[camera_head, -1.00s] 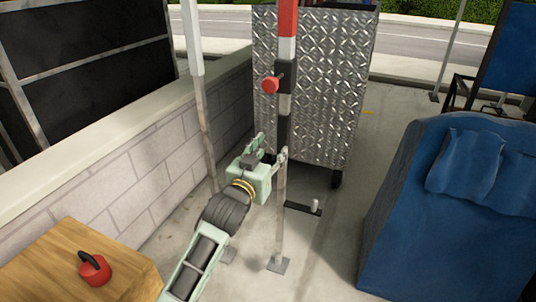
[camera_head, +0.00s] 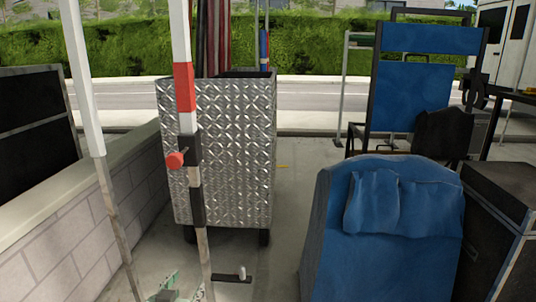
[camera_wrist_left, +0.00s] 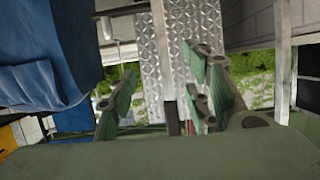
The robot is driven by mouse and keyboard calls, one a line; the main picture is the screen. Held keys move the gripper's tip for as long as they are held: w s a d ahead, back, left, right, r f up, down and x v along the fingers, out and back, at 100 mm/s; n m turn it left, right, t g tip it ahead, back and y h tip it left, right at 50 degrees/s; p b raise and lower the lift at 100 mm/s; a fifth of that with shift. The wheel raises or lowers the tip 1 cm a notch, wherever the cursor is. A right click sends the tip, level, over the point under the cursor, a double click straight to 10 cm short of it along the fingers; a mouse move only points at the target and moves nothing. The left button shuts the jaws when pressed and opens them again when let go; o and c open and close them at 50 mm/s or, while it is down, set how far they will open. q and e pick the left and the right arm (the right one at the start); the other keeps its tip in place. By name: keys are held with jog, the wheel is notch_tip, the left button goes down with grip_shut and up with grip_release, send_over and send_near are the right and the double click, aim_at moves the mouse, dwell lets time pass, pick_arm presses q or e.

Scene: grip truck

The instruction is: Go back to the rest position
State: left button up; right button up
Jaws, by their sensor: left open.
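My left gripper (camera_head: 168,292) shows only as a bit of green at the bottom edge of the head view, beside the foot of the striped pole (camera_head: 184,85). In the left wrist view my left gripper (camera_wrist_left: 162,85) has its green fingers spread apart, with nothing between them; the picture there is upside down. The pole is white, red and black and stands upright, with a red knob (camera_head: 176,160) on a black clamp. My right gripper is in neither view.
A diamond-plate metal cart (camera_head: 225,150) stands behind the pole. A low block wall (camera_head: 60,220) runs along the left, with a white post (camera_head: 88,90) before it. A blue-covered object (camera_head: 385,240) fills the right front. Bare floor (camera_head: 285,190) lies between cart and blue cover.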

pick_arm(q)
jog(key=s+d+f+m+g+p, duration=0.1)
jog(key=s+f+g+p, duration=0.5)
jog(key=s+f, duration=1.15)
jog(key=s+d+f+m+g+p, duration=0.1)
jog(key=s+f+g+p, duration=0.5)
jog(key=s+f, duration=1.2)
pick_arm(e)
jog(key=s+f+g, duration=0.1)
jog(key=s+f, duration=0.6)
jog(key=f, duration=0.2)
pick_arm(q)
jog(key=s+a+g+p, duration=0.1)
jog(key=s+a+p, duration=0.2)
jog(key=s+p, duration=0.4)
jog(key=s, duration=0.9)
jog(key=shift+s, duration=0.15)
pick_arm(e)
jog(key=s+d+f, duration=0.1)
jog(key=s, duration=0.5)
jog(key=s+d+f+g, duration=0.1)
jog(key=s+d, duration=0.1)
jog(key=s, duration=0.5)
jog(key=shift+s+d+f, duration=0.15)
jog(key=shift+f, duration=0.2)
